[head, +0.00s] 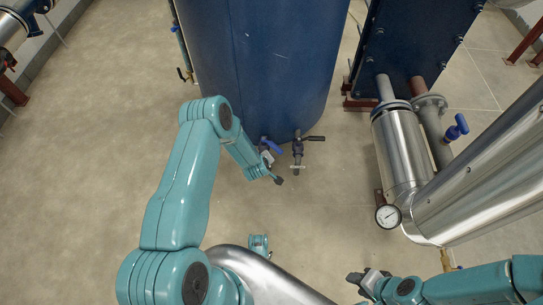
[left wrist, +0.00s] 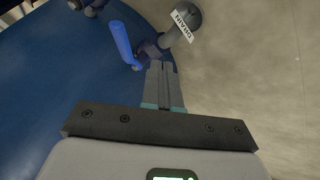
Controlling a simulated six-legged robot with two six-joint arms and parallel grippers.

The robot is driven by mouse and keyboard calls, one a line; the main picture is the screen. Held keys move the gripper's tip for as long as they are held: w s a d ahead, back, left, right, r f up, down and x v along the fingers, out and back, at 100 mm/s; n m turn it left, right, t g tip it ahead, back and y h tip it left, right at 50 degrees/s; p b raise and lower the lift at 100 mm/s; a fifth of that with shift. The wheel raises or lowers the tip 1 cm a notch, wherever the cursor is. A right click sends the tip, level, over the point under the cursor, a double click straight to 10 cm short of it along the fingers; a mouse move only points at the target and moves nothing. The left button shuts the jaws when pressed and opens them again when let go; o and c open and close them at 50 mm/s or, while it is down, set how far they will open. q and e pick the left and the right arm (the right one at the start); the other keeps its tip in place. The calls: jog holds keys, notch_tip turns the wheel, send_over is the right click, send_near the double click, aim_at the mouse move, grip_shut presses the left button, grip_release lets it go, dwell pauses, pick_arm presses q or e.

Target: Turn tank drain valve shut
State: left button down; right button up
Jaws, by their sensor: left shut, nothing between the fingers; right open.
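The drain valve has a blue lever (head: 271,147) and sits low at the foot of the blue tank (head: 270,60). In the left wrist view the blue lever (left wrist: 122,42) slants beside the tank wall, and a grey pipe end with a white DRAIN tag (left wrist: 183,25) is to its right. My left gripper (head: 278,180) is shut and empty, close to the valve. Its fingertips (left wrist: 160,66) appear just below the valve body; I cannot tell whether they touch it. My right gripper (head: 359,282) is open and empty at the lower right, away from the valve.
A second valve with a black lever (head: 315,138) stands just right of the blue one. A silver pipe (head: 403,150) with a round gauge (head: 388,216) and another blue handle (head: 456,128) are on the right. The floor (head: 100,130) at left is clear.

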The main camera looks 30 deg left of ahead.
pick_arm(q)
jog(key=w+f+b, duration=0.2)
jog(key=w+f, duration=0.1)
jog(key=w, duration=0.3)
jog(key=shift+b, duration=0.35)
pick_arm(e)
jog(key=f, duration=0.2)
jog(key=w+f, duration=0.1)
jog(key=shift+w+d+f, duration=0.1)
jog(key=shift+d, duration=0.25)
